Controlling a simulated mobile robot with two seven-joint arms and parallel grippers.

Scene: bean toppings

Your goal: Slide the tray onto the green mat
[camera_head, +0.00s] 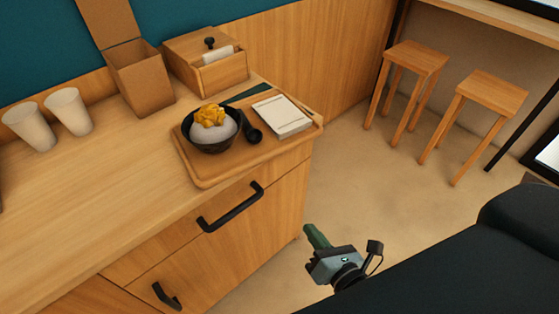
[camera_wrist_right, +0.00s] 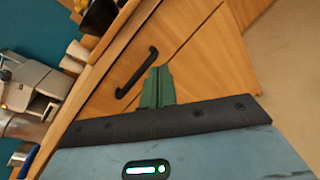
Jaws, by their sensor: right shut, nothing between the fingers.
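The wooden tray (camera_head: 208,182) lies on the counter near its right corner. On it are a black bowl (camera_head: 192,128) with white and yellow food, a black spoon (camera_head: 250,133) and a white pad (camera_head: 282,117). A strip of the dark green mat (camera_head: 246,94) shows behind the tray; the rest is hidden. My right gripper (camera_head: 308,228) is shut and empty, low in front of the counter's right end and apart from the tray. Its green fingers also show in the right wrist view (camera_wrist_right: 157,72), before the cabinet front. My left gripper is not in view.
A wooden box (camera_head: 222,73) with a black knob, a tall brown box (camera_head: 142,80) and two white cups (camera_head: 68,110) stand on the counter. Black handles (camera_head: 231,207) stick out from the drawers. Two stools (camera_head: 415,58) stand at the back right. The floor between is clear.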

